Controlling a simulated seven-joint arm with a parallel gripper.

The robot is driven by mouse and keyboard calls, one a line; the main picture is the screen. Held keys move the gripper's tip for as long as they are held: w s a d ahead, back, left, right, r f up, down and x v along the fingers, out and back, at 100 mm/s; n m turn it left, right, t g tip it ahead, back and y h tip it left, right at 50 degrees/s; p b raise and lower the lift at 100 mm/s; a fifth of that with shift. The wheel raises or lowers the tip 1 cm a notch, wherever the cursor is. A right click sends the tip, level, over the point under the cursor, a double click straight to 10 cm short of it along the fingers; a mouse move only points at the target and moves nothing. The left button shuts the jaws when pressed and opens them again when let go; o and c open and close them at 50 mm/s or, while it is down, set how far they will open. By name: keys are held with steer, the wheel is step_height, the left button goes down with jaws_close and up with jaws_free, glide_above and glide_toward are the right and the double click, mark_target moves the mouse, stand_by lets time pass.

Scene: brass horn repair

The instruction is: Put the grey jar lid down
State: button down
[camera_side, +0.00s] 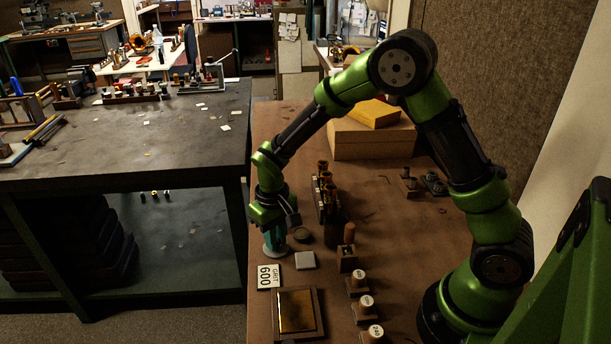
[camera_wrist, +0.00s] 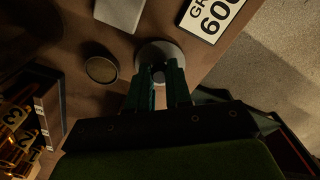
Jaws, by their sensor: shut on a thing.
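The grey jar lid (camera_wrist: 151,50) is a round grey disc with a small knob in the wrist view. My gripper (camera_wrist: 160,76) is shut on its knob, and the fingers hide part of the disc. In the side view the lid (camera_side: 272,251) shows as a pale grey rim below my gripper (camera_side: 275,238), close to the left edge of the brown bench. I cannot tell whether the lid touches the bench or is just above it.
A dark round disc (camera_side: 303,237) and a grey square block (camera_side: 305,260) lie close by.

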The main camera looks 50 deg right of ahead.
steer(key=c, duration=1)
jaws_free()
steer(key=shift+f, duration=0.15)
steer(key=shift+c, duration=0.2)
steer(key=s+d+r+m+t+y, duration=0.1)
steer(key=s+r, duration=0.3)
steer(key=r, duration=0.6)
steer(key=s+d+r+t, duration=0.1)
steer(key=s+r+t, duration=0.15)
steer(key=r, duration=0.85)
steer(key=s+r+m+t+y, duration=0.1)
steer(key=s+r+t, duration=0.1)
steer(key=s, duration=0.9)
steer(key=shift+s+d+r+t, duration=0.2)
steer(key=shift+d+t, duration=0.15)
steer(key=shift+t, duration=0.5)
steer(key=shift+w, duration=0.1)
